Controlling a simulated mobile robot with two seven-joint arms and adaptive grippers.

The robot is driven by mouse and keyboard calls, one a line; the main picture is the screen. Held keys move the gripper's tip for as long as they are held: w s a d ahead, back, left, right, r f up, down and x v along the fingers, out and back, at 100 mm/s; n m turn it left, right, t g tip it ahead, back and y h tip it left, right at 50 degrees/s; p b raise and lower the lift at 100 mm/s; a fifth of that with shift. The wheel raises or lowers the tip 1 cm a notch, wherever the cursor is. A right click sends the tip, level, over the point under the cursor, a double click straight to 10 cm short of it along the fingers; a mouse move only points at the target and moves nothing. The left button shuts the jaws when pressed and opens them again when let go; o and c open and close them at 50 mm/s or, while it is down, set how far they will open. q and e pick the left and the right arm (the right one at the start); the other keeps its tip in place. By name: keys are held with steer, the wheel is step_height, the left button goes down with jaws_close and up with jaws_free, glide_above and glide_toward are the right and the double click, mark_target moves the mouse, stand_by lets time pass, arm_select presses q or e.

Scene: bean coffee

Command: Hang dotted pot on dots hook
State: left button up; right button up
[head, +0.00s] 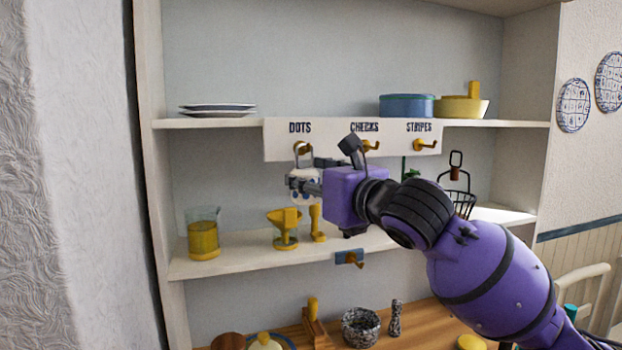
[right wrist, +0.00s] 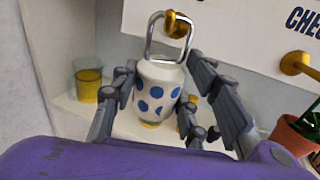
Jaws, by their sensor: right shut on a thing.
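The dotted pot (right wrist: 158,92) is white with blue dots and has a square metal handle (right wrist: 151,40) standing up from its top. My right gripper (head: 306,187) is shut on the pot's body, with fingers on both sides in the right wrist view. The pot is upright. The gold dots hook (right wrist: 177,24) is at the top of the handle, and its tip shows within or in front of the loop; I cannot tell whether the handle rests on it. In the head view the handle is at the hook under the DOTS label (head: 300,127). My left gripper is not in view.
The checks hook (head: 370,146) and stripes hook (head: 425,145) are to the right. A yellow-filled glass (head: 203,236) and a yellow funnel stand (head: 285,227) are on the shelf below. Plates (head: 217,107) lie on the upper shelf.

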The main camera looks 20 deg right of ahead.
stand_by(0.4)
steer(key=o, duration=1.3)
steer(key=shift+o, duration=0.2)
steer(key=v, duration=1.2)
